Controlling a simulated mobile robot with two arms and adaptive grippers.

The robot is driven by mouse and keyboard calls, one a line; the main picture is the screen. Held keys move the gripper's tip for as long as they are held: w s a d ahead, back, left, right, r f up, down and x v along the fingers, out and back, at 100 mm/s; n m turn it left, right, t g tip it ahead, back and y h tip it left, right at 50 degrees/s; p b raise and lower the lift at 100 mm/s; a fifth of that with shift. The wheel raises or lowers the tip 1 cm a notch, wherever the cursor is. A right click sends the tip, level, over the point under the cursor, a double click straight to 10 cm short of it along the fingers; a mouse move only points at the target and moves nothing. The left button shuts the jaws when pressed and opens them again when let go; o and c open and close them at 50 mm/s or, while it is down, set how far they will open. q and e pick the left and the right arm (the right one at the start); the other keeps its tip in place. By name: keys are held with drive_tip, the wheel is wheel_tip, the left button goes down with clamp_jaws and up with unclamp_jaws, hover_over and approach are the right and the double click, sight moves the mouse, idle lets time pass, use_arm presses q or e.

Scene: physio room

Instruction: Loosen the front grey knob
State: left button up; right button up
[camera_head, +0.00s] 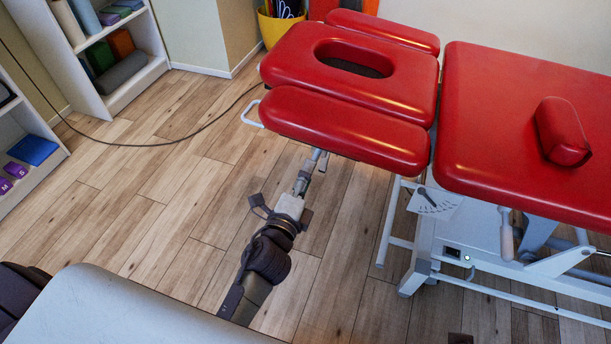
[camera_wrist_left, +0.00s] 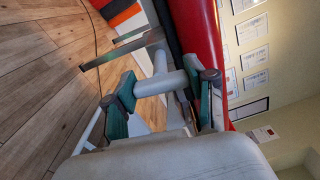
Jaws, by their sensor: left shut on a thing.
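The red treatment table has a head section (camera_head: 285,68) with a face opening and side pads. The near side pad (camera_head: 345,128) hangs over my left gripper (camera_head: 312,172), which reaches in from below and is partly hidden under the pad's edge. In the left wrist view, my left gripper (camera_wrist_left: 166,88) is shut with its two green-padded fingers on either end of a light grey T-shaped knob (camera_wrist_left: 160,83). The knob's stem runs away toward the table frame. In the head view the knob is too small and covered to make out. My right gripper is not in view.
A white handle (camera_head: 251,114) sticks out at the head section's left side. The white table frame (camera_head: 421,262) and a hanging lever (camera_head: 506,236) stand to the right. A cable (camera_head: 165,143) crosses the wooden floor. Shelves (camera_head: 128,70) stand at the upper left.

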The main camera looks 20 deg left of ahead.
use_arm(q)
drive_tip(key=shift+n, duration=0.5)
drive_tip(key=o, duration=1.2)
drive_tip(key=shift+c, duration=0.2)
drive_tip(key=shift+s, duration=0.1)
drive_tip(key=s, duration=0.7)
drive_tip(key=shift+s+a, duration=0.15)
drive_tip(key=shift+s, duration=0.05)
